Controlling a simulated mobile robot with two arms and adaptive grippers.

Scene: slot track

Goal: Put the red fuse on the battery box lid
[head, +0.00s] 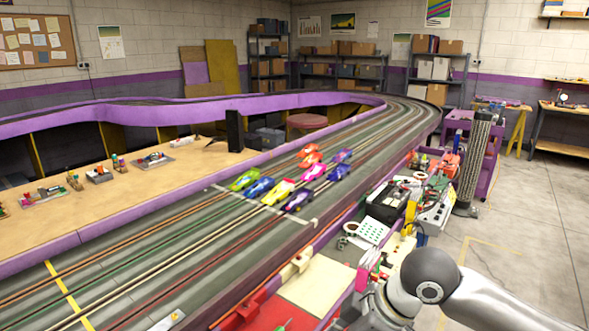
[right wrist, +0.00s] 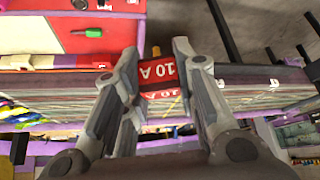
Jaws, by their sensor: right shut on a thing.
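A red fuse (right wrist: 160,76) with white "10 A" lettering sits between the fingers of my right gripper (right wrist: 160,62) in the right wrist view. The fingers are shut on its two sides. In the head view my right arm comes in at the bottom right, and the fuse cannot be made out there. A black box (head: 386,204) with a light top edge stands on the cluttered side bench; it may be the battery box, but its lid cannot be told clearly. My left gripper is not in view.
Several toy cars (head: 278,192) stand on the slot track (head: 215,245). A white dotted tray (head: 366,231), tools and small parts crowd the side bench. A green-handled tool (right wrist: 93,33) lies on a red surface (right wrist: 40,28). A dark cylindrical post (head: 473,165) rises at the right.

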